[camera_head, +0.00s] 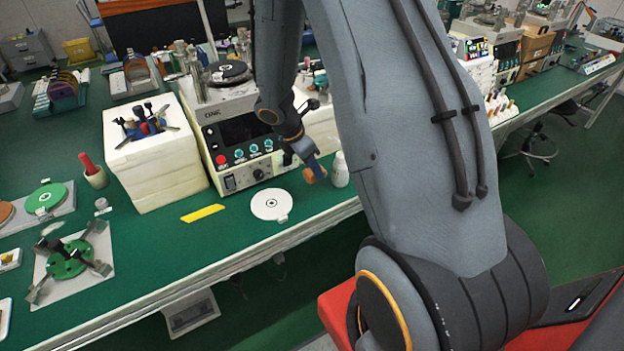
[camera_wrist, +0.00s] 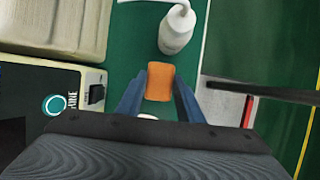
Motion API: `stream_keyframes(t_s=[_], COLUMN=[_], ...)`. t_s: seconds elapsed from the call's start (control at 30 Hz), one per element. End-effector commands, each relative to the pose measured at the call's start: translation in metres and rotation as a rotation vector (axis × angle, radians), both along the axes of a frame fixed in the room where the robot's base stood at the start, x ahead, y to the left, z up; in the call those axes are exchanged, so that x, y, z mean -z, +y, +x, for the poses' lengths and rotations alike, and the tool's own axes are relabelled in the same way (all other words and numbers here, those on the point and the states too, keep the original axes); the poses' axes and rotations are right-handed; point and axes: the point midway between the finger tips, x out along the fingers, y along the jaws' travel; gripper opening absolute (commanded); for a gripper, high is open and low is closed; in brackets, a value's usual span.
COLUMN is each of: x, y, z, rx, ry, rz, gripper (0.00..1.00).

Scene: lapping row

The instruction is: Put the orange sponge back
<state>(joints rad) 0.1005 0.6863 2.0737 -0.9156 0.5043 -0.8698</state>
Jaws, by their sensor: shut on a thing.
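The orange sponge (camera_wrist: 160,82) sits between the two blue fingers of my gripper (camera_wrist: 159,92) in the wrist view. My gripper is shut on it. In the head view my gripper (camera_head: 314,166) points down near the bench's front edge, with the orange sponge (camera_head: 318,173) at its tips. The sponge is close over the green bench top; I cannot tell whether it touches. A white bottle (camera_head: 340,172) stands just right of the sponge in the head view. In the wrist view the bottle (camera_wrist: 175,34) is just beyond the sponge.
A lapping machine (camera_head: 240,138) with knobs stands behind and left of my gripper. A white round disc (camera_head: 262,208) and a yellow strip (camera_head: 203,213) lie on the bench to the left. A cream block stack (camera_head: 158,172) stands further left.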

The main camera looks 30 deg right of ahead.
Motion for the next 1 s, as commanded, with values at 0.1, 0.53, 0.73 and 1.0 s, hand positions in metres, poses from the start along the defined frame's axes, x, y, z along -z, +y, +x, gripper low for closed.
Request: stream_keyframes(t_s=[0.1, 0.53, 0.73, 1.0], x=[0.009, 0.052, 0.052, 0.055], y=[0.000, 0.000, 0.000, 0.000], z=[0.000, 0.000, 0.000, 0.000], rx=[0.001, 0.003, 0.002, 0.003], ry=[0.000, 0.001, -0.001, 0.000], rz=[0.000, 0.000, 0.000, 0.000], gripper=[0.12, 0.12, 0.12, 0.45])
